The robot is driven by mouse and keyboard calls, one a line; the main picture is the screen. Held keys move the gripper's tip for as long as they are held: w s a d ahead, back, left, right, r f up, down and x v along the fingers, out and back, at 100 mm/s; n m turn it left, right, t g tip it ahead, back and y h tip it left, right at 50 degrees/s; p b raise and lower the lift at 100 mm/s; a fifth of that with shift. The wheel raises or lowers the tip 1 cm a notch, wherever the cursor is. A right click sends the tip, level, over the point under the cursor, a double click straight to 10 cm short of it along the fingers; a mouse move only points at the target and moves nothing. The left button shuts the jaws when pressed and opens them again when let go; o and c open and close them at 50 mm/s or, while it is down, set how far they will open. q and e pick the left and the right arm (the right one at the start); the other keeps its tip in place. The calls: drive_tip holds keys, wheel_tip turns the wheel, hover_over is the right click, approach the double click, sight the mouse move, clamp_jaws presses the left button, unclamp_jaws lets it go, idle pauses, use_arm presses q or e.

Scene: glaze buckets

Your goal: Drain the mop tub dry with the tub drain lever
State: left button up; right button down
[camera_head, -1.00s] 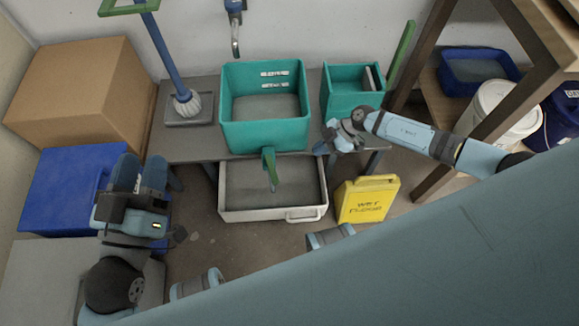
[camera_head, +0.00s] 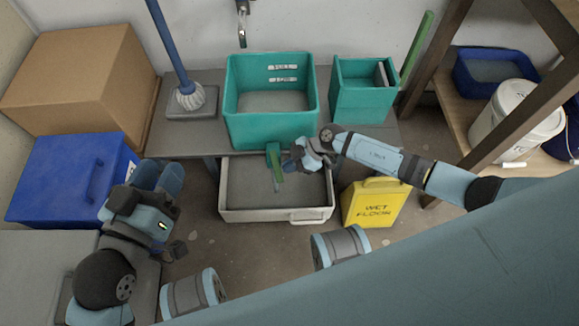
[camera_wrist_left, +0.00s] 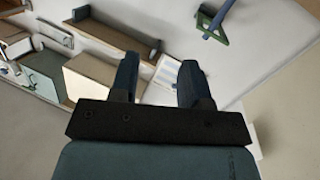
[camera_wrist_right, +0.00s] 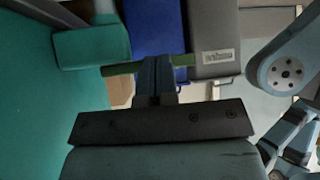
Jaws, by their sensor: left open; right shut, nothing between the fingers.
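The teal mop tub (camera_head: 268,128) stands on the bench; whether liquid lies in its grey inside I cannot tell. A teal outlet block sticks out of its front. The green drain lever (camera_head: 276,160) hangs there above a pale catch tray (camera_head: 275,215). My right gripper (camera_head: 299,158) is shut and empty, just right of the lever. In the right wrist view the lever (camera_wrist_right: 183,60) crosses behind the closed fingertips (camera_wrist_right: 157,62) and shows on both sides; I cannot tell whether they touch. My left gripper (camera_head: 160,176) is open and empty at the left, far from the tub.
A smaller teal bucket (camera_head: 360,100) stands right of the tub. A yellow wet-floor sign (camera_head: 373,205) stands on the floor right of the tray. A mop (camera_head: 190,97), a cardboard box (camera_head: 75,85) and a blue box (camera_head: 60,185) are at left. A wooden shelf (camera_head: 440,90) is at right.

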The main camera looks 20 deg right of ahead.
idle(0.3)
drive_tip(key=a+r+m+p, duration=0.1)
drive_tip(key=p, duration=0.4)
drive_tip(key=shift+a+t, duration=0.2)
drive_tip(key=shift+t, duration=0.2)
drive_tip(key=shift+s+a+f+p, duration=0.1)
drive_tip(key=shift+p, duration=0.65)
use_arm(q)
wheel_tip(320, 180, up, 7)
drive_tip(key=a+n+t+p, duration=0.1)
drive_tip(key=t, duration=0.1)
drive_tip(key=shift+a+t+y, duration=0.2)
drive_tip(key=shift+t+y, duration=0.1)
use_arm(e)
drive_tip(key=shift+a+f+m+t, duration=0.1)
drive_tip(key=shift+f+m+t, duration=0.2)
drive_tip(key=shift+f+m, duration=0.1)
drive_tip(key=shift+s, duration=0.1)
